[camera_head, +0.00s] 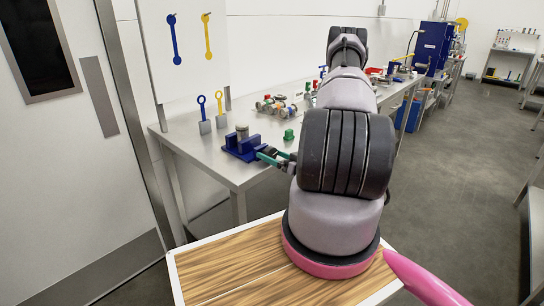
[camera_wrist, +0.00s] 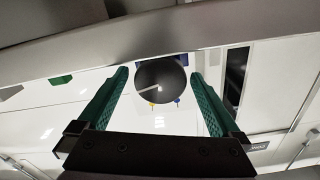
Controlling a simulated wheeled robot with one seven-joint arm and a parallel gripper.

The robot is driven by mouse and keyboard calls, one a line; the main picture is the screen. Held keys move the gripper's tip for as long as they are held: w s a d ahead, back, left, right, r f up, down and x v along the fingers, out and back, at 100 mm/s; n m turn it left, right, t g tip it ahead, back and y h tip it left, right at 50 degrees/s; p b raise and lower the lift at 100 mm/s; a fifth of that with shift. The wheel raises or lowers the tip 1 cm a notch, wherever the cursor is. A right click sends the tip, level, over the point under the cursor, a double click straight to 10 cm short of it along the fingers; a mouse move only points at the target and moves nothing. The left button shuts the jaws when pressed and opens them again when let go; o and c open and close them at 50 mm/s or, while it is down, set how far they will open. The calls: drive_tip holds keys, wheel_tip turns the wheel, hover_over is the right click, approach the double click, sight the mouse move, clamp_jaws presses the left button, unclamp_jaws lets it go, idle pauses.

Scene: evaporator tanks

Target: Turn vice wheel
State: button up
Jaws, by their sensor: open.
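A blue vice (camera_head: 240,150) with a grey cylinder on top stands at the near corner of the workbench. My gripper (camera_head: 262,154) reaches in from the right, its green fingers close to the vice's right side. In the wrist view my gripper (camera_wrist: 160,76) is open, and a dark round disc (camera_wrist: 158,76) with a light streak shows between the two fingers. The disc looks like the vice wheel, with a small gap to each finger in the picture. The wheel is not clear in the head view, and I cannot tell whether a finger touches it.
A green block (camera_head: 288,136) lies on the workbench (camera_head: 186,145) behind my gripper. Several valve-like parts (camera_head: 277,105) lie farther back. Open floor (camera_head: 455,150) lies to the right.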

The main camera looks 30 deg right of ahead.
drive_tip(key=shift+w, duration=0.1)
drive_tip(key=c, duration=1.3)
drive_tip(key=shift+n, duration=0.4)
drive_tip(key=n, duration=0.3)
drive_tip(key=shift+n, duration=2)
